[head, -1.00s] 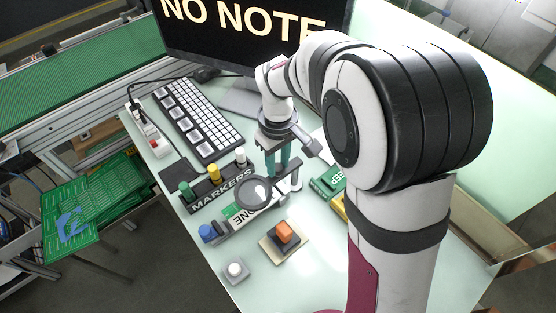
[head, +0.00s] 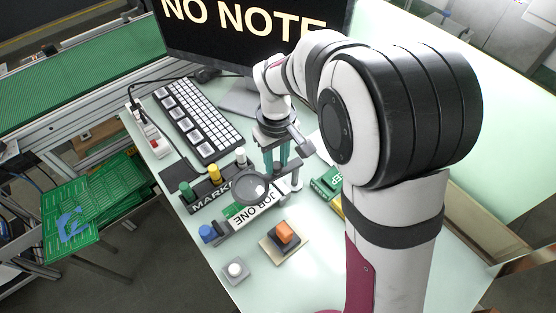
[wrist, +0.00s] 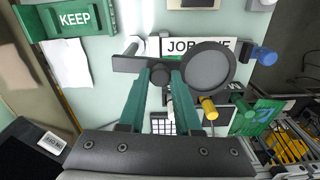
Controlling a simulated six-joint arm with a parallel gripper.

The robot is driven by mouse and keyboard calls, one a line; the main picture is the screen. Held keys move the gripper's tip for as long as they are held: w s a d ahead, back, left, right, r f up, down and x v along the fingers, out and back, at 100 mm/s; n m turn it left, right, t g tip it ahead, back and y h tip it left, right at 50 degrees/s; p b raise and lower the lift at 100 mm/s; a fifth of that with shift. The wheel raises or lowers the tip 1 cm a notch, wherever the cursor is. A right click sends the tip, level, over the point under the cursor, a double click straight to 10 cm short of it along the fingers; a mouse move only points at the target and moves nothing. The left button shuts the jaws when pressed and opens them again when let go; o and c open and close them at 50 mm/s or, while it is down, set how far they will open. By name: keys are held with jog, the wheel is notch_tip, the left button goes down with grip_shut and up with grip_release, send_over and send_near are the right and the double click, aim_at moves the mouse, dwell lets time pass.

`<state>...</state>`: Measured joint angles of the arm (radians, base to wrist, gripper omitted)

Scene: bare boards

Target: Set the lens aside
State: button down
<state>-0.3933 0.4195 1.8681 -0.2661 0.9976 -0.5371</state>
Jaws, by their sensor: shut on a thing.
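The lens is a round, dark-rimmed magnifier (head: 251,187) with a grey pane and a short dark handle. In the wrist view the lens (wrist: 208,68) is right of my fingers, over the JOB ONE label. My gripper (wrist: 160,78), with green fingers, is shut on the dark handle piece. In the head view my gripper (head: 275,165) is above the table behind the JOB ONE label (head: 262,206), with the lens to its left and front. The lens hides part of the label and the marker rack. I cannot tell its exact height.
The marker rack (head: 205,200) with green, yellow and white pieces is left of the lens. A blue knob (head: 207,233) is in front. A green KEEP tray (head: 326,184) is right. A keyboard (head: 198,122) is behind.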

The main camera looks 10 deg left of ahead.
jog(key=w+d+m, duration=0.1)
jog(key=w+m, duration=0.7)
jog(key=m, duration=1)
jog(key=shift+m, duration=0.3)
jog(key=shift+d, duration=0.15)
jog(key=c, duration=0.6)
grip_release()
notch_tip(320, 180, up, 12)
